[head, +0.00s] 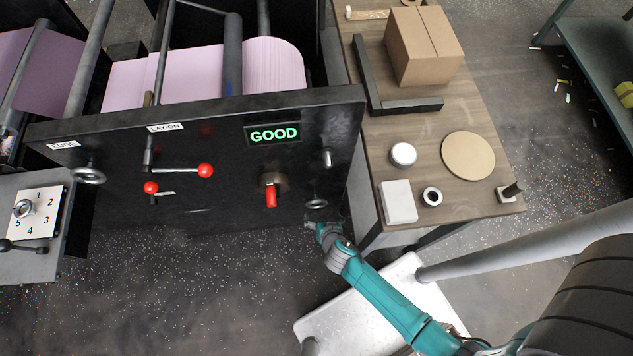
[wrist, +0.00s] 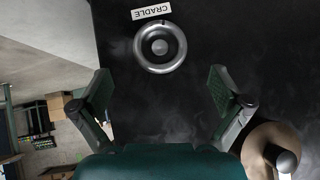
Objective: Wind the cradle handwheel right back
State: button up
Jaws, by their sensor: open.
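The cradle handwheel (wrist: 160,47) is a small silver wheel on the black machine panel, next to a label reading CRADLE (wrist: 150,11), upside down in the wrist view. In the head view the handwheel (head: 316,204) sits low on the panel's right side. My gripper (wrist: 160,92) is open and empty, its two fingers spread on either side below the wheel in the wrist view and apart from it. In the head view my gripper (head: 312,222) is close to the wheel, just below it, its fingertips small and hard to make out.
The panel also bears a red-handled knob (head: 271,193), red-balled levers (head: 205,170), the edge handwheel (head: 89,175) and a lit GOOD display (head: 274,134). A wooden table (head: 440,150) with a cardboard box (head: 423,46) and small items stands to the right.

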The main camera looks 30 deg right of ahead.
aim_at(317, 206)
jog(key=x, duration=0.9)
jog(key=c, duration=1)
